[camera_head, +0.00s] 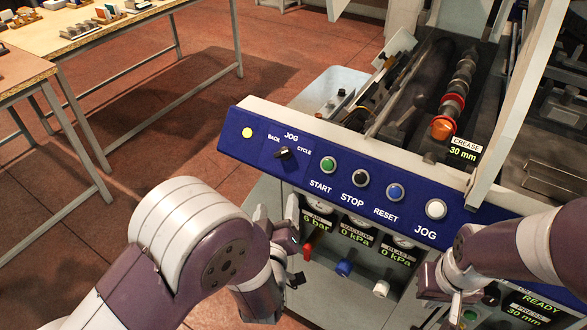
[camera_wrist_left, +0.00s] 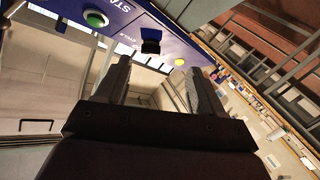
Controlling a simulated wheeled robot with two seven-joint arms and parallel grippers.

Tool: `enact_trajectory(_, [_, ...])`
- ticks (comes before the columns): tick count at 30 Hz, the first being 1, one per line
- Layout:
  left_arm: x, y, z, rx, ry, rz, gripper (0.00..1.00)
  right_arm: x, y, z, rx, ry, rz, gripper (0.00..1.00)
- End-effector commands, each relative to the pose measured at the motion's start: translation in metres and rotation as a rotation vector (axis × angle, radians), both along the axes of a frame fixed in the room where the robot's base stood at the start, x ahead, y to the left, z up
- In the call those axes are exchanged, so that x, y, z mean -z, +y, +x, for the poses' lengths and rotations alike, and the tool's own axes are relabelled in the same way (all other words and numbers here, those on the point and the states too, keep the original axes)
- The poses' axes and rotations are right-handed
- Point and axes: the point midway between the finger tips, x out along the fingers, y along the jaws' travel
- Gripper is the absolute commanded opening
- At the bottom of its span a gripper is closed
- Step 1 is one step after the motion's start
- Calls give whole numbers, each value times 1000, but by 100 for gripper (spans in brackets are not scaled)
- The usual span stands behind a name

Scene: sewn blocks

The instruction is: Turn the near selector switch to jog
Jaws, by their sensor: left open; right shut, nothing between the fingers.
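The selector switch (camera_head: 283,153) is a small black knob on the blue control panel (camera_head: 236,143), with the labels BACK, JOG and CYCLE around it. Which label its pointer faces is too small to tell. In the left wrist view the knob (camera_wrist_left: 151,46) stands ahead of the fingertips, roughly between their lines. My left gripper (camera_head: 277,212) is open and empty, below the panel's front edge and apart from the knob; its two fingers also show in the left wrist view (camera_wrist_left: 158,70). My right gripper (camera_head: 452,292) is shut and empty at the lower right, below the panel.
Right of the switch are the green START button (camera_head: 328,164), STOP (camera_head: 360,178), RESET (camera_head: 395,191) and white JOG (camera_head: 435,209). A yellow lamp (camera_head: 247,132) sits to its left. Gauges and valve knobs lie beneath the panel. Tables (camera_head: 70,45) stand at far left.

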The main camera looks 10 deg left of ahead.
Motion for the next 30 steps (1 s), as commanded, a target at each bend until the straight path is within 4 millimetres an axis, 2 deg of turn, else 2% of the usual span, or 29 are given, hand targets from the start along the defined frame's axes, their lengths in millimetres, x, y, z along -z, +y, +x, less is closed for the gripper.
enact_trajectory(2, [-18,4,2,-21,-87,-18,68,-1,0,0,0,0,0,0])
enact_trajectory(5, [-26,6,9,-27,-124,-36,68,-2,0,0,0,0,0,0])
enact_trajectory(8, [-26,10,28,-29,-122,-38,68,-4,0,0,0,0,0,0])
enact_trajectory(15, [-25,18,90,-27,-119,-35,68,-9,0,0,0,0,0,0])
enact_trajectory(19, [-25,21,113,-25,-118,-35,68,-11,0,0,0,0,0,0])
enact_trajectory(24, [-25,22,126,-22,-118,-34,68,-12,0,0,0,0,0,0])
enact_trajectory(30, [-24,22,127,-22,-117,-34,68,-12,0,0,0,0,0,0])
